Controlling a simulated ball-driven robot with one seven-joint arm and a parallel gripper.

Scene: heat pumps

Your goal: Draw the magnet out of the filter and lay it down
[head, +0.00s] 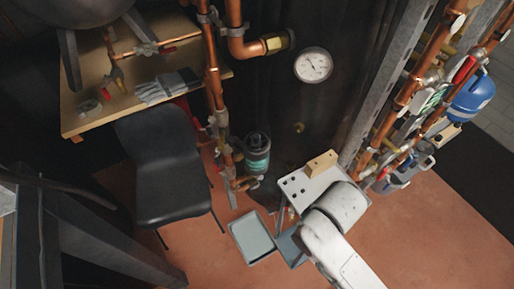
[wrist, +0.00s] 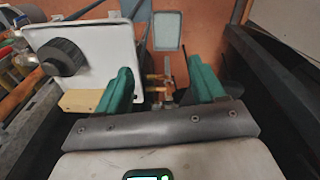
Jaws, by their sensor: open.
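The filter (head: 257,155) is a teal-green upright canister with a dark top, beside the copper pipes in the head view. I cannot make out the magnet as a separate thing there. My gripper (wrist: 162,77) shows in the wrist view with its two green fingers wide apart. Nothing is held between them. Copper and brass fittings (wrist: 160,88) show beyond the gap. In the head view the gripper is hidden behind my white arm. I cannot tell the filter clearly in the wrist view.
A white stand (head: 297,190) bears a wooden block (head: 322,163); a black round knobbed part (wrist: 62,57) shows on it in the wrist view. A grey tray (head: 252,238) lies on the floor. A black chair (head: 165,165) and a wooden bench (head: 88,122) stand left.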

